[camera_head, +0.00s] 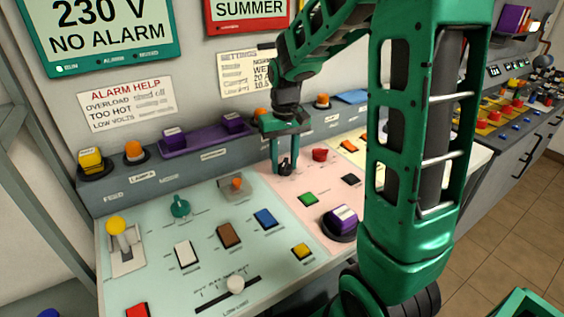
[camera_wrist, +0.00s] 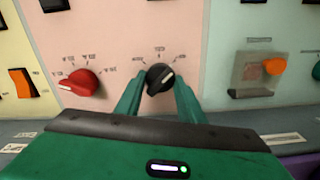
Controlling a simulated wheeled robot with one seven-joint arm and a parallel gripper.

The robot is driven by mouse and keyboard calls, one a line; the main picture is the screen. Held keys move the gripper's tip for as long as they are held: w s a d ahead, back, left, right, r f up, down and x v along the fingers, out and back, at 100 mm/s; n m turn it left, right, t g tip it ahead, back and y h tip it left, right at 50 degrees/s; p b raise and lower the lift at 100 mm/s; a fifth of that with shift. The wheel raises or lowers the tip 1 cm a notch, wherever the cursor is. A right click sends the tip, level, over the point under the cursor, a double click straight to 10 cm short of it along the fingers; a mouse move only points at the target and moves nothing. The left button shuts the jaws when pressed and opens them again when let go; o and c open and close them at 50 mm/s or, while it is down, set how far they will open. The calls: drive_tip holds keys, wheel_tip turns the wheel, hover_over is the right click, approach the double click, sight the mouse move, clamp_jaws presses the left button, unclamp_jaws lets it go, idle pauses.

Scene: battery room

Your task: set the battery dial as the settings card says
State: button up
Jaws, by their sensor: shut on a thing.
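My gripper (camera_head: 285,167) reaches down to the pink panel, with its two green fingers closed around the sides of a small black dial (camera_wrist: 158,78). The settings card (camera_head: 238,75) hangs on the wall, partly hidden by my arm. Its visible text is cut off.
A red-framed SUMMER sign (camera_head: 249,8) and a 230 V NO ALARM display (camera_head: 95,30) are above. A covered orange button (camera_head: 236,186), a teal knob (camera_head: 180,206) and a purple mushroom button (camera_head: 341,220) stand up from the panels nearby. My arm hides the right part.

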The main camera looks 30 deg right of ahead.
sight(284, 161)
drive_tip(key=shift+w+r, duration=0.1)
drive_tip(key=o, duration=1)
drive_tip(key=shift+o, duration=0.2)
wheel_tip(284, 161, up, 11)
drive_tip(key=shift+f, duration=0.2)
